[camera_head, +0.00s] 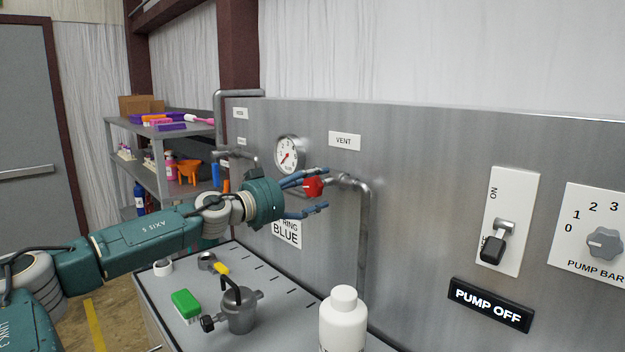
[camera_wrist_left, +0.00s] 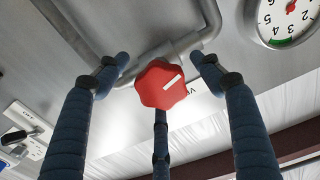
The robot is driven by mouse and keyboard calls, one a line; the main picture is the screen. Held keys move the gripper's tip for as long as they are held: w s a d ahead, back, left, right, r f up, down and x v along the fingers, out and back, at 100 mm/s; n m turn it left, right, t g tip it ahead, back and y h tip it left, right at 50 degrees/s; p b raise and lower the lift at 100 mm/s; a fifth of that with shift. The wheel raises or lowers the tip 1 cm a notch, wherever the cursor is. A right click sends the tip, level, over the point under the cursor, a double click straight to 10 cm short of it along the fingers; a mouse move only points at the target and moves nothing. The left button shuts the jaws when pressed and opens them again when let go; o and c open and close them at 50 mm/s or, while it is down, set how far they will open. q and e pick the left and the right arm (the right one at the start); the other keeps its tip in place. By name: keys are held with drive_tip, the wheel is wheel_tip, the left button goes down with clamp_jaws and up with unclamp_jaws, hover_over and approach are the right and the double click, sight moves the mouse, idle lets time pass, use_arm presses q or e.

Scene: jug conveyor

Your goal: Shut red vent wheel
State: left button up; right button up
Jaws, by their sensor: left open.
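The red vent wheel (camera_head: 313,186) sits on a grey pipe under the VENT label (camera_head: 345,141) on the metal panel. In the left wrist view the wheel (camera_wrist_left: 163,85) is a lobed red knob with a white line mark, near the middle. My left gripper (camera_head: 318,190) is open, its blue fingers spread around the wheel. In the left wrist view the fingers of my left gripper (camera_wrist_left: 160,75) stand on either side of the wheel, with a third finger below it in the picture. I cannot tell whether any finger touches it. My right gripper is not in view.
A pressure gauge (camera_head: 289,154) is left of the wheel. A lever switch (camera_head: 497,243) and a pump dial (camera_head: 604,243) are at the right.

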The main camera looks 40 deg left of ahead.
use_arm(q)
drive_tip(key=shift+f, duration=0.1)
drive_tip(key=c, duration=1.2)
